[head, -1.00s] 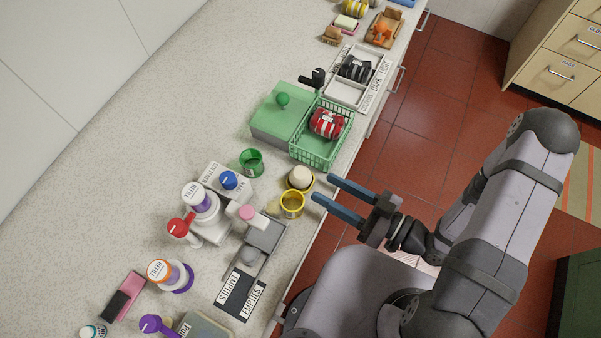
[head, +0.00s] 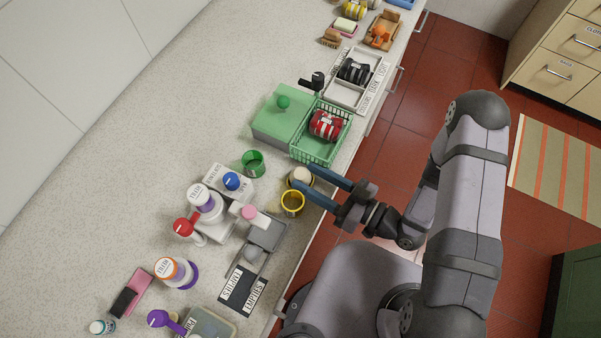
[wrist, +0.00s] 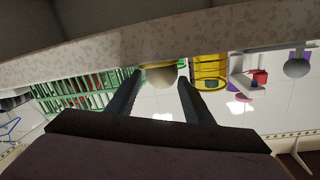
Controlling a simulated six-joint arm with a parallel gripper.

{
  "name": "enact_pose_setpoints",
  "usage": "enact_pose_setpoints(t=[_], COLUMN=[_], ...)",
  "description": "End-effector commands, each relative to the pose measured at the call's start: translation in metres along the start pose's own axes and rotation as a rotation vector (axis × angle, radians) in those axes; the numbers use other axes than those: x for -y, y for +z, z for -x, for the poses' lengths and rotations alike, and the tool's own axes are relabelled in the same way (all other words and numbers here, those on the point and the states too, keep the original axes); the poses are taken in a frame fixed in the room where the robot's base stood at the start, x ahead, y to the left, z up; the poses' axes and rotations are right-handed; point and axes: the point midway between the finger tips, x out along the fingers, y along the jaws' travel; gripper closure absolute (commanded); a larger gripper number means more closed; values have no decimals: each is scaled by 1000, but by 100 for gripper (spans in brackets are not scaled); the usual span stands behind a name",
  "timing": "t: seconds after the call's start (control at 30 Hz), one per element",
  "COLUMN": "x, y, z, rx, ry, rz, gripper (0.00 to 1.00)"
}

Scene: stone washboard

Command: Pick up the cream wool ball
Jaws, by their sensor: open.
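The cream wool ball (head: 301,174) sits in a small tan holder near the counter's front edge, behind the yellow wire cup. My gripper (head: 301,177) is open, with its two blue fingers stretched over the counter edge from the right. In the head view the fingertips lie on either side of the ball, partly covering its holder. In the wrist view the ball (wrist: 160,77) shows between and just beyond the fingertips (wrist: 158,78). Nothing is held. Whether the fingers touch the ball I cannot tell.
The yellow cup (head: 292,203) stands close beside the lower finger. A green basket (head: 318,157) with a red-striped roll stands close above the upper finger. A green cup (head: 253,163), a white rack with bottles (head: 207,212) and a grey tray (head: 268,233) stand further left.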

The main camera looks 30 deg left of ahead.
Motion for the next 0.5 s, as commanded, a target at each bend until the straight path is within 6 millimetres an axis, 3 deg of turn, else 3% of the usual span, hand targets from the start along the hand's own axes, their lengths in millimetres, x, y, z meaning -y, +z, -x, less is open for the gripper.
enact_pose_setpoints(t=[0.3,0.33,0.43,0.5], x=[0,0,0,0], y=[0,0,0,0], z=[-3,-3,-2,-2], rx=[0,0,0,0], ry=[0,0,1,1], rz=[0,0,0,0], gripper=[53,56,79,79])
